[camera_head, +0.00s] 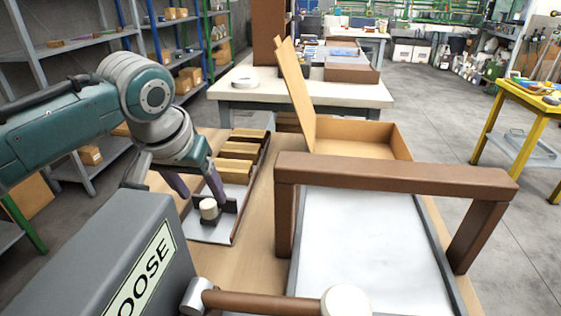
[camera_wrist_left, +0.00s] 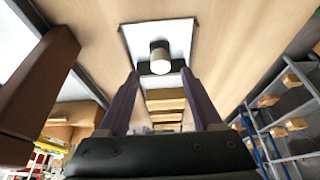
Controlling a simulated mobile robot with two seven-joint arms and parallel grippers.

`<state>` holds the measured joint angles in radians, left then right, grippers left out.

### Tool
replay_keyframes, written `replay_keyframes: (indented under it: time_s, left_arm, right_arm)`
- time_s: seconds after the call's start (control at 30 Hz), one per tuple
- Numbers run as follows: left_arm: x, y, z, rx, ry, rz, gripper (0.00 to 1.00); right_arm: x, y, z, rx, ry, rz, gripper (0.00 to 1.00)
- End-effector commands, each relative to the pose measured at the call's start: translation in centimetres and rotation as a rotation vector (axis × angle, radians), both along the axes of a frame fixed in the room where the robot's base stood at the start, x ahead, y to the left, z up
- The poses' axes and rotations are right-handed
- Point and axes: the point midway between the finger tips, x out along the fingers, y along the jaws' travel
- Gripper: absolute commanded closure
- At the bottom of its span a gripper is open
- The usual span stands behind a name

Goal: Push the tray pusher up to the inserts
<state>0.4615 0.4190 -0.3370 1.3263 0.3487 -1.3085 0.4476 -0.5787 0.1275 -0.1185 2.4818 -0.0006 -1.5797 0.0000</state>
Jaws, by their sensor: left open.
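The tray pusher (camera_head: 209,209), a dark piece with a cream knob, stands near the front end of a narrow tray (camera_head: 206,236) with a pale floor. The inserts (camera_head: 238,155), several wooden blocks in a row, lie in the far half. In the left wrist view the knob (camera_wrist_left: 160,60) shows between and beyond the fingertips. My right gripper is not in view.
A brown frame (camera_head: 390,172) spans a pale-topped surface (camera_head: 365,240) to the right. An open cardboard box (camera_head: 365,137) stands behind it. A grey box lettered "OOSE" (camera_head: 100,260) and a brown handle with a white end (camera_head: 270,302) are in front.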

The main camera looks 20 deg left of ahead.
Motion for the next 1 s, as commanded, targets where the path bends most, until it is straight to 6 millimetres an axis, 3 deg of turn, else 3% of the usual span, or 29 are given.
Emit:
replay_keyframes:
  time_s: [0.03,0.2,0.6,1.0]
  left_arm:
    - [0.3,0.1,-1.2,0.0,0.002,0.001,0.33]
    - [1.1,0.2,-3.0,0.0,0.0,0.0,0.33]
    - [1.4,0.3,-3.5,0.001,0.0,-0.002,0.33]
    - [1.4,0.3,-3.5,0.001,0.0,-0.002,0.77]
  right_arm:
    - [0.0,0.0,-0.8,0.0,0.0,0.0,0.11]
    - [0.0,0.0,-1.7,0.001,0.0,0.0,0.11]
    - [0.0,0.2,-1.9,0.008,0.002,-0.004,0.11]
    - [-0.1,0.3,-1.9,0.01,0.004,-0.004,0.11]
